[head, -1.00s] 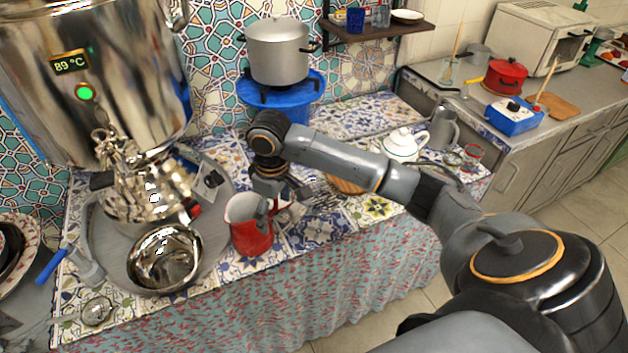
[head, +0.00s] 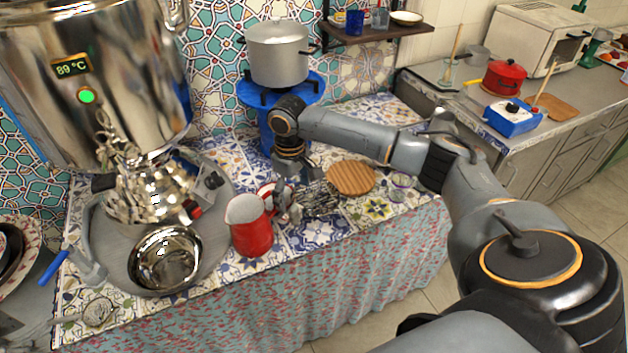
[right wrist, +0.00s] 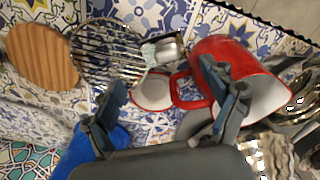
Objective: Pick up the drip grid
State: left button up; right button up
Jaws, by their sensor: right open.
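The drip grid, a round wire grid (head: 318,199), lies on the tiled counter between the red jug and a round wooden board. In the right wrist view the wire grid (right wrist: 108,48) shows at the upper left, apart from the fingers. My right gripper (head: 294,176) is open and empty, pointing down above the counter, behind and a little left of the grid in the head view. Its fingers (right wrist: 172,92) spread wide in the right wrist view, with a small red-rimmed white dish (right wrist: 152,91) seen between them. My left gripper is not in view.
The red jug (head: 251,226) stands left of the grid, and the wooden board (head: 351,178) lies to its right. A small grey metallic object (right wrist: 163,50) lies between grid and jug. A pot (head: 278,54) on a blue stand rises behind my gripper. The samovar (head: 92,80) stands left.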

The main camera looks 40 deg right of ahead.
aim_at(292, 206)
jog(key=f, duration=0.3)
jog(key=shift+s+a+f+p, duration=0.1)
jog(key=shift+a+f+p, duration=0.25)
jog(key=shift+f, duration=0.6)
jog(key=c, duration=1.7)
